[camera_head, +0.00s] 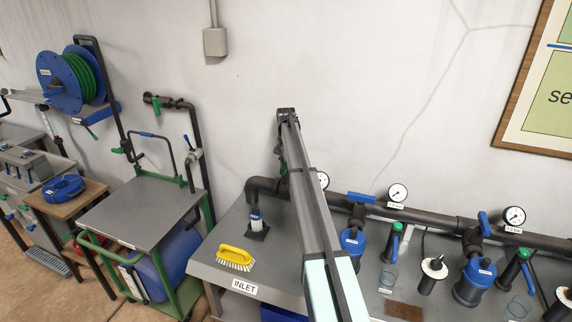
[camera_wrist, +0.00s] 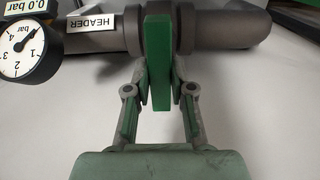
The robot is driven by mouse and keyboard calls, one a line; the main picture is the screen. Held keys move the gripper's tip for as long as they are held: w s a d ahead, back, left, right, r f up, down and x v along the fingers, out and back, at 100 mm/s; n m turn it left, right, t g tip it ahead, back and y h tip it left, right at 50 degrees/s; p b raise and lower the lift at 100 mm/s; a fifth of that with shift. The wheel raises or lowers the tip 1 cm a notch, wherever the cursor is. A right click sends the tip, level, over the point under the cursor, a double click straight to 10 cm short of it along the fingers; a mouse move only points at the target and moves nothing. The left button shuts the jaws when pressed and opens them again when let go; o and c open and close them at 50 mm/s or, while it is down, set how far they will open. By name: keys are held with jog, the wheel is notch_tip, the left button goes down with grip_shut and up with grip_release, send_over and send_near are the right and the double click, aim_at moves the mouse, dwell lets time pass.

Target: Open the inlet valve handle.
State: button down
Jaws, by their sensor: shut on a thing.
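The inlet valve handle (camera_wrist: 158,48) is a flat green lever in the wrist view, lined up crosswise over the dark pipe (camera_wrist: 222,27). My gripper (camera_wrist: 160,88) is shut on its near end, with one finger on each side. In the head view my gripper (camera_head: 281,160) is near the wall above the left part of the pipe run, mostly hidden by my arm. The handle cannot be made out clearly there. A HEADER label (camera_wrist: 93,31) is on the pipe to the left of the handle.
A pressure gauge (camera_wrist: 28,48) stands close left of the handle, with a 0.0 bar tag. The bench (camera_head: 228,228) carries an INLET label and a yellow brush (camera_head: 235,258). Blue valve handles (camera_head: 361,198), gauges and filters line the pipe to the right.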

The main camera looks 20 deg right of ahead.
jog(key=n+b, duration=0.2)
jog(key=n, duration=0.2)
jog(key=shift+f+n, duration=0.1)
jog(key=shift+n, duration=0.3)
jog(key=n+b, duration=0.1)
jog(key=n, duration=0.3)
jog(key=shift+n+b, duration=0.3)
jog(key=n+b, duration=0.1)
jog(key=n, duration=0.3)
jog(key=shift+n+b, duration=0.3)
jog(key=shift+n, duration=1.9)
jog(key=c, duration=1)
grip_release()
